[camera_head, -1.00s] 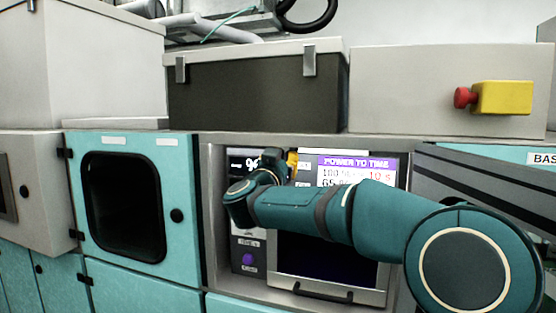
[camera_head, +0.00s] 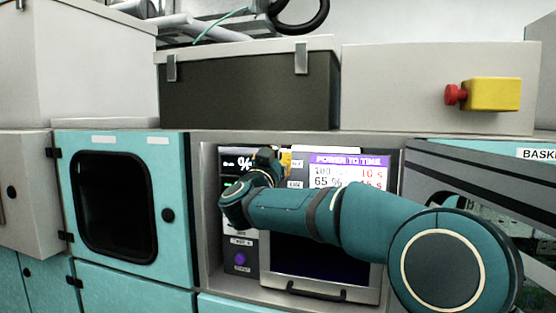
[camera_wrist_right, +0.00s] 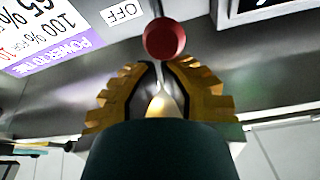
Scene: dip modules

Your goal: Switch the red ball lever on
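In the right wrist view, the red ball (camera_wrist_right: 165,40) of the lever sits just past the fingertips, beside a white label (camera_wrist_right: 122,12) reading OFF. A thin pale stem runs from the ball down between the fingers. My right gripper (camera_wrist_right: 163,66) has yellow-orange toothed fingers on either side of this stem; their tips look close to each other, and I cannot tell whether they grip anything. In the head view, my right gripper (camera_head: 285,160) is mostly hidden behind its wrist, at the panel left of the screen. The ball is hidden there. My left gripper is out of view.
A purple knob (camera_head: 240,259) is below the wrist. A teal door (camera_head: 125,195) is at left. A red button (camera_head: 455,95) on a yellow box is at upper right.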

